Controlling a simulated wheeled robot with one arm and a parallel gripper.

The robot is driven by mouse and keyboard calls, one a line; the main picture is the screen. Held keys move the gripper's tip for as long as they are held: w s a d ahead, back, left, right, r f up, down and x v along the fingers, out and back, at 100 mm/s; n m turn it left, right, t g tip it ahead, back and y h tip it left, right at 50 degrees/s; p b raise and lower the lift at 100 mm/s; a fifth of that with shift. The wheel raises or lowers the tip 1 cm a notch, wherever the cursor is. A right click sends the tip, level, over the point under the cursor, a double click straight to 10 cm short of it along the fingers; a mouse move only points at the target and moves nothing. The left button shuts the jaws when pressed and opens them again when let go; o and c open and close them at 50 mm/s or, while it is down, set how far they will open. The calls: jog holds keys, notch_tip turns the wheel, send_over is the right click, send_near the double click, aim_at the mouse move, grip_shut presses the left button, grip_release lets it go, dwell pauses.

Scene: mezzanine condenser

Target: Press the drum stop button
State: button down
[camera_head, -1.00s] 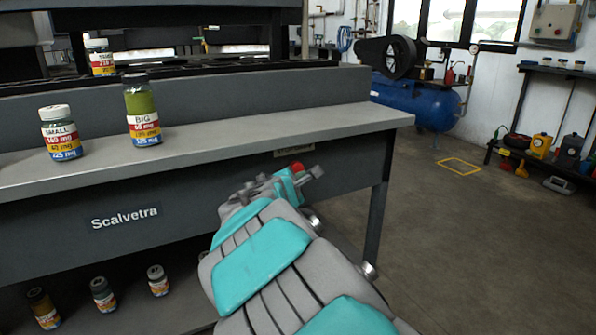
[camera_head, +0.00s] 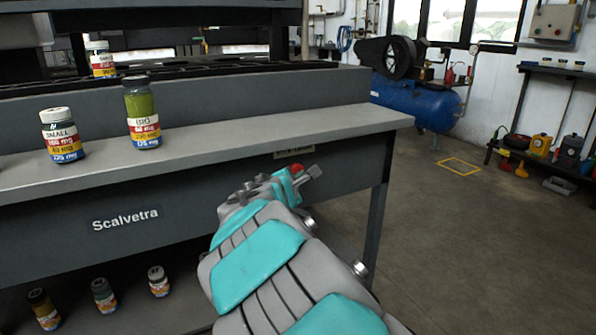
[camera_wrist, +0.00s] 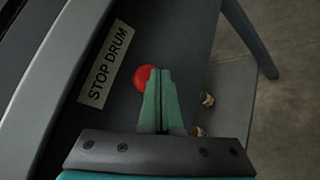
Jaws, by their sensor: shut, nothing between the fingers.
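The red drum stop button (camera_wrist: 142,77) is on the dark front panel of the bench, beside a "STOP DRUM" label (camera_wrist: 104,66) in the wrist view. In the head view the red button (camera_head: 297,167) shows just behind my gripper. My gripper (camera_wrist: 159,72) is shut and empty, its fingertips overlapping the right part of the button in the wrist view. I cannot tell whether the fingertips touch it. In the head view my gripper (camera_head: 306,175) is at the bench front, under the edge of the bench top.
The grey bench top (camera_head: 290,125) holds a small bottle (camera_head: 62,136) and a big bottle (camera_head: 142,112). Several bottles stand on the lower shelf. A bench leg (camera_head: 378,205) is right of my arm. Open floor (camera_head: 470,250) lies right, with a blue compressor (camera_head: 415,98) behind.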

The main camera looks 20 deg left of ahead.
jog(key=shift+w+a+p, duration=0.3)
jog(key=shift+w+a, duration=0.05)
dwell(0.9)
jog(key=shift+s+d, duration=0.1)
jog(key=shift+s, duration=0.05)
jog(key=shift+s+d+b, duration=0.4)
jog(key=shift+s+d, duration=0.05)
jog(key=shift+d, duration=0.1)
dwell(0.4)
jog(key=s+d+b, duration=0.1)
jog(key=s+d, duration=0.2)
jog(key=shift+s+d+b, duration=0.15)
jog(key=shift+d+b, duration=0.25)
dwell(0.6)
